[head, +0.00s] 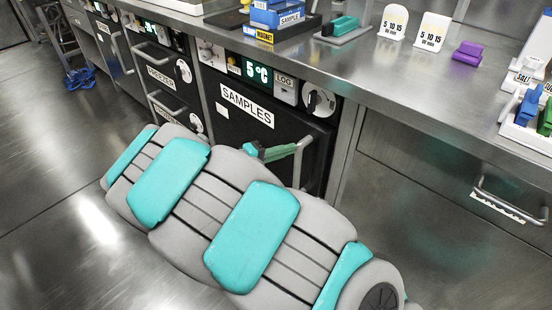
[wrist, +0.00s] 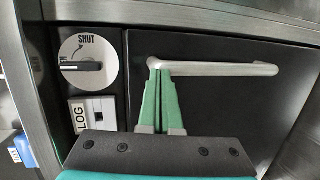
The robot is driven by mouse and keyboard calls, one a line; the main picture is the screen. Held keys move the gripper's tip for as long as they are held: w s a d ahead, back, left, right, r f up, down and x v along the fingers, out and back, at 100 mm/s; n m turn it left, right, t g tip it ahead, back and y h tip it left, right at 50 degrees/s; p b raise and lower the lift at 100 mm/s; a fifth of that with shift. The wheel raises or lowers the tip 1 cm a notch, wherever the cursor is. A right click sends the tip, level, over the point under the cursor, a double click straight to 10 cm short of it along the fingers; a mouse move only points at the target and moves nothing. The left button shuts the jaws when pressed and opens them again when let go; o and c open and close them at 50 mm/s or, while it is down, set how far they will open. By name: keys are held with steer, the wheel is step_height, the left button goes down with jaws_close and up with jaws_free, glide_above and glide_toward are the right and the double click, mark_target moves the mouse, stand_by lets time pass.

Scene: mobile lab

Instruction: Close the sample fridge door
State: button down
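The sample fridge door (head: 235,130) is a black panel labelled SAMPLES, under the steel counter. It looks flush or nearly flush with its frame; a small gap cannot be ruled out. The door also fills much of the wrist view (wrist: 225,95). Its grey bar handle (head: 303,150) runs across the top of the wrist view (wrist: 220,69). My gripper (wrist: 162,76) has its green fingers together, with the tips at the left end of the handle. I cannot tell whether they touch it. In the head view my gripper (head: 262,153) is beside the handle, partly behind my arm.
A round dial (wrist: 88,64) marked SHUT and a LOG box (wrist: 92,114) sit beside the door. The freezer (head: 160,75) stands to the left, a steel drawer (head: 440,180) to the right. The counter (head: 385,75) above holds racks and small items.

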mark_target(297, 144)
steer(key=w+d+b, duration=0.1)
steer(key=w+d+n+t, duration=0.1)
steer(key=shift+w+d+r+y+b, duration=0.1)
steer(key=shift+w+d+y+b, duration=0.1)
steer(key=shift+d+y+b, duration=0.2)
steer(key=shift+w+a+r, duration=0.1)
steer(key=shift+a, duration=0.15)
